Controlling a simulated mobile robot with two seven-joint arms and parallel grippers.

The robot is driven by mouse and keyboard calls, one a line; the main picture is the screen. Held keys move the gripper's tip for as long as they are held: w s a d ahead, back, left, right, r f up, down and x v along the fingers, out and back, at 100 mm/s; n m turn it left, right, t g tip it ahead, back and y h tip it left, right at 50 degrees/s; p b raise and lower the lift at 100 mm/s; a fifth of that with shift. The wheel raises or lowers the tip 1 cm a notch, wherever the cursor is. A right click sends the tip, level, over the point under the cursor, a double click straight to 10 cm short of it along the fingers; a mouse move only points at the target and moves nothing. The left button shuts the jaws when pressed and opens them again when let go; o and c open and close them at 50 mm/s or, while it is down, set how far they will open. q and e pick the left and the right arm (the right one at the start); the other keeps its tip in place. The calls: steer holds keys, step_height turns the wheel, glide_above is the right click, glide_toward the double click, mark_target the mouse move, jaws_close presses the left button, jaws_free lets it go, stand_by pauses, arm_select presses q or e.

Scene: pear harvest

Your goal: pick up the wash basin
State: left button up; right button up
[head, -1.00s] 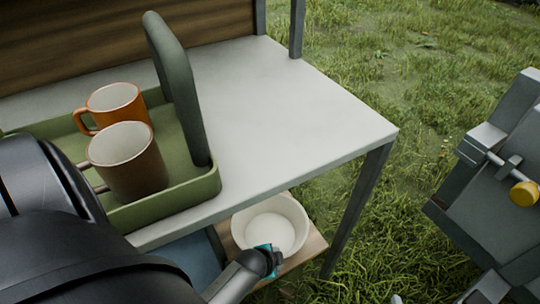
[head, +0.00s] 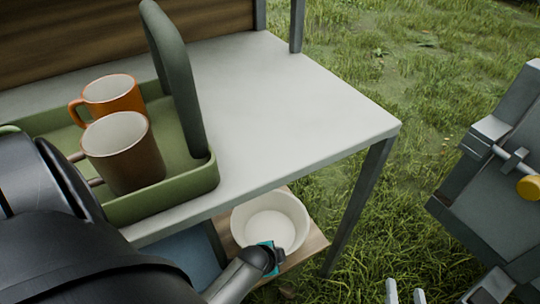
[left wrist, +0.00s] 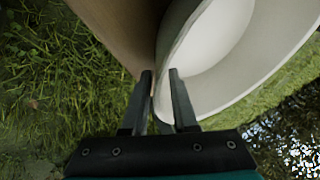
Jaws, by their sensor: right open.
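The white wash basin (head: 270,222) stands on the lower wooden shelf under the near right part of the table. My left gripper (head: 272,258) is at the basin's near rim. In the left wrist view my left gripper's fingers (left wrist: 160,82) straddle the rim of the basin (left wrist: 245,45), one inside the bowl and one outside. The gap between them is narrow, and I cannot tell whether both press on the wall. My right gripper (head: 405,292) shows at the bottom edge, its two pale fingers apart and empty.
The grey-white table (head: 290,90) holds a green tray (head: 160,207) with an upright handle, an orange mug (head: 112,95) and a brown mug (head: 122,155). A table leg (head: 358,205) stands right of the basin. Grass (head: 420,80) lies beyond.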

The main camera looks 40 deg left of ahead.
arm_select(q)
jaws_close()
stand_by(1.1)
